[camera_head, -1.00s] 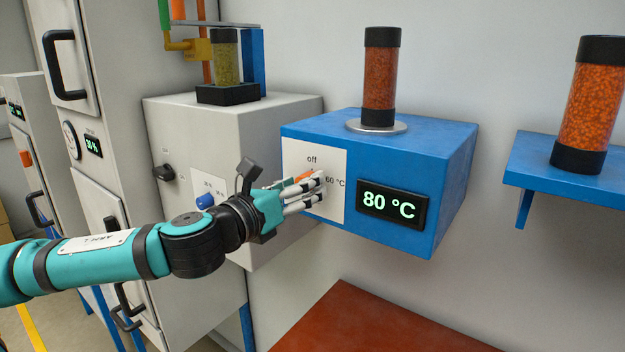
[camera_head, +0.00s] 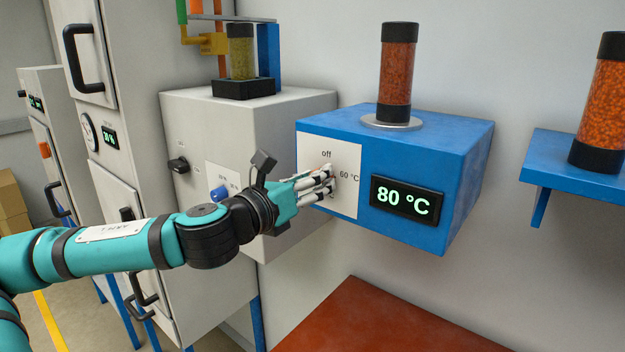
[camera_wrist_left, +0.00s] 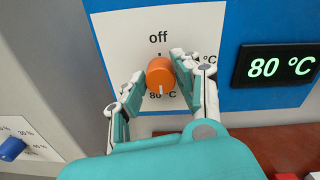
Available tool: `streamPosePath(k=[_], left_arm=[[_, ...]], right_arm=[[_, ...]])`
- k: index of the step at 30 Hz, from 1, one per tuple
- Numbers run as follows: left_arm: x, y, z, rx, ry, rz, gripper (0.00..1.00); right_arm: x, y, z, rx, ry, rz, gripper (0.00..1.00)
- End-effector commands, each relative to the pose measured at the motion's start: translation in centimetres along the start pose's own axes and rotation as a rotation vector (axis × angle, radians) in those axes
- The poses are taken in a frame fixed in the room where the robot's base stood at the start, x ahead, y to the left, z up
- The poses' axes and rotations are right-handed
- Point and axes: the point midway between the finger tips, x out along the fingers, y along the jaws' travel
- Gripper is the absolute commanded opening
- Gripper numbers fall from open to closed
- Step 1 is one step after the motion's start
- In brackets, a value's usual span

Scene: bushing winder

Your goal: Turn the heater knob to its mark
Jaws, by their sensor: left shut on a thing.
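The orange heater knob (camera_wrist_left: 160,75) sits on a white panel (camera_head: 343,200) on the front of the blue heater (camera_head: 440,147). In the wrist view its white pointer line is at the lower side, towards the "80 °C" label, which is partly covered. "Off" is printed above the knob and "60 °C" to its right. The heater's display (camera_head: 407,198) reads 80 °C. My left gripper (camera_head: 326,180) is shut on the knob, with fingers on both sides of it in the wrist view (camera_wrist_left: 157,77). In the head view the fingers hide most of the knob. My right gripper is out of view.
A cylinder of orange granules (camera_head: 398,72) stands on the heater. A grey box (camera_head: 190,125) with a blue knob (camera_head: 220,194) and a black knob (camera_head: 178,165) is to the left. A blue shelf (camera_head: 575,178) with another cylinder (camera_head: 603,100) is at right. A red-brown surface (camera_head: 380,325) lies below.

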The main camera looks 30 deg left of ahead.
Motion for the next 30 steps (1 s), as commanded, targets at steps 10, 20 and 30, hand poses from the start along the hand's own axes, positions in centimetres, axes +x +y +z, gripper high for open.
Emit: streamPosePath(k=[10, 20, 30], left_arm=[[0.0, 0.1, -0.1, -0.169, 0.006, 0.002, 0.0], [0.0, 0.2, -0.2, -0.475, 0.014, 0.004, 0.0], [0.0, 0.3, -0.2, -0.798, 0.021, 0.005, 0.0]], right_arm=[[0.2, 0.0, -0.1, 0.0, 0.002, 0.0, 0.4], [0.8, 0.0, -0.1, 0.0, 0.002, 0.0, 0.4], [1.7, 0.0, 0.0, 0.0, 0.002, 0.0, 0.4]])
